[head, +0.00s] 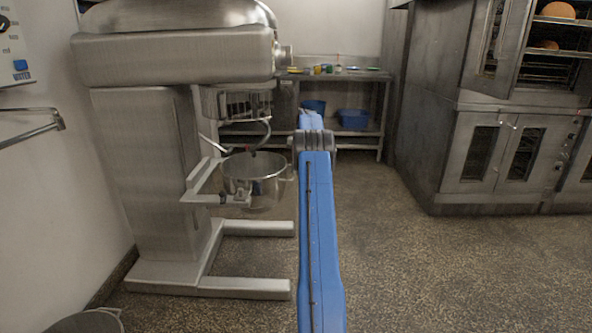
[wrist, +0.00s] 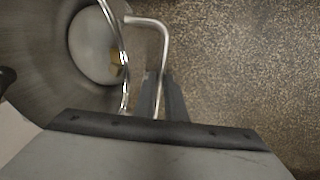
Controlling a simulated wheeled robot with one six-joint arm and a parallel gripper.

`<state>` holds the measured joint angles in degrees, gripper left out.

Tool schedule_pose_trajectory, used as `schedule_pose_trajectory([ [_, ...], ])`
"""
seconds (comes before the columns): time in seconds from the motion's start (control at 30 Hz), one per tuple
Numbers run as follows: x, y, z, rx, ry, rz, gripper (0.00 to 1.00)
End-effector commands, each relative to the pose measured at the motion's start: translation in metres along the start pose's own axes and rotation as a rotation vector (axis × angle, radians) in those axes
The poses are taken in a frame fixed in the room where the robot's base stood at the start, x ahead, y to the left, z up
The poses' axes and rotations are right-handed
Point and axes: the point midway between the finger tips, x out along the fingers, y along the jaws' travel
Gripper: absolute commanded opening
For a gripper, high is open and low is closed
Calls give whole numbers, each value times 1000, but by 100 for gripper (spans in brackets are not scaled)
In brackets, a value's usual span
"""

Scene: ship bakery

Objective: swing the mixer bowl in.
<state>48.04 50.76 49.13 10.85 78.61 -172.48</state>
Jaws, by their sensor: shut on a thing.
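The steel mixer bowl (head: 254,181) hangs in the support arms (head: 207,191) of the big floor mixer (head: 150,130), below its wire guard (head: 243,104). A curved dark hook (head: 262,135) comes down over the bowl's rim area. In the wrist view the open bowl (wrist: 95,50) fills the left side, with its bent rod handle (wrist: 160,30) on the right. My gripper (wrist: 161,95) is shut on this handle, with a finger on each side of the rod. In the head view my blue arm hides the fingers. I cannot tell the bowl's exact swing angle.
Mixer base legs (head: 250,288) run along the floor below the bowl. A steel table (head: 345,75) with blue bins (head: 354,119) stands behind. Ovens (head: 505,150) stand at the right. The speckled floor (head: 420,265) between is clear. A round bin (head: 88,322) is at lower left.

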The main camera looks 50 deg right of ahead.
Motion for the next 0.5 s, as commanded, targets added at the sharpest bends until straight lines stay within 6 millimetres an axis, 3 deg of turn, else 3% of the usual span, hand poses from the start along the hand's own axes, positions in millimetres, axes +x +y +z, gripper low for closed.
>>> schedule_pose_trajectory([
  [0.27, 0, 1, 0, 0, 0, 1, 0],
  [0.3, 0, 1, 0, 0, 0, 1, 18],
  [0.37, 0, 1, 0, 0, 0, 1, 30],
  [0.5, 0, 1, 0, 0, 0, 1, 30],
])
